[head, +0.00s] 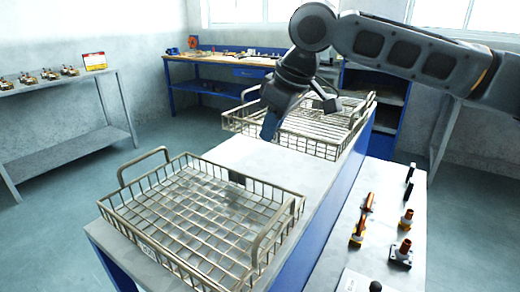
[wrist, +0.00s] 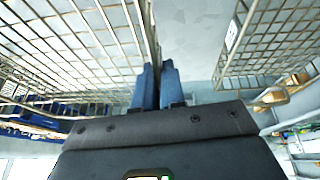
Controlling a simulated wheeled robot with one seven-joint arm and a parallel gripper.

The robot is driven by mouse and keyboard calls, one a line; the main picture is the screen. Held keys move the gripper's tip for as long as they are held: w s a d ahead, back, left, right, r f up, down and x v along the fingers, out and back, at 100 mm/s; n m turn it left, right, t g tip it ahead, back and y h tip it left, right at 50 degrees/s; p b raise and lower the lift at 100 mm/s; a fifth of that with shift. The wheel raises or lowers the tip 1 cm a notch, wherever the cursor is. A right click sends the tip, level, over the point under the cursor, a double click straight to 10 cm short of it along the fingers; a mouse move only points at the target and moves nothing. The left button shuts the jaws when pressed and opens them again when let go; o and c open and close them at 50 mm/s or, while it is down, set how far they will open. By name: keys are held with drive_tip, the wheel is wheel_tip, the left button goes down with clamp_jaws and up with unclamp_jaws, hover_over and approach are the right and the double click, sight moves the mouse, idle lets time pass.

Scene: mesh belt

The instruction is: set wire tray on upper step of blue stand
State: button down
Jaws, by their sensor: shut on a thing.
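Two wire trays show. The far wire tray (head: 310,128) is at the back end of the blue stand (head: 318,218), and my gripper (head: 269,128) is at its near left rim. In the wrist view, my gripper's blue fingers (wrist: 158,86) are shut on the wire wall of a tray (wrist: 95,45). The near wire tray (head: 205,215) sits on the pale top at the front of the stand, handles up and empty; a tray with a white label also shows at the right in the wrist view (wrist: 265,45). I cannot tell whether the held tray touches the stand.
A narrow table (head: 400,220) with several orange and black parts stands close along the stand's right side. A grey shelf (head: 65,150) is at the left, and a blue workbench (head: 215,72) at the back. Bare pale stand top (head: 262,165) lies between the trays.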

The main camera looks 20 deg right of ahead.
drive_tip(key=shift+w+a+f, duration=0.2)
drive_tip(key=shift+a+f, duration=0.2)
drive_tip(key=shift+a, duration=0.2)
drive_tip(key=shift+w+a+f, duration=0.2)
drive_tip(key=shift+a+f, duration=0.2)
drive_tip(key=shift+a, duration=0.2)
drive_tip(key=shift+f, duration=2)
drive_tip(key=c, duration=1.2)
unclamp_jaws()
drive_tip(key=v, duration=1.2)
drive_tip(key=shift+a, duration=0.1)
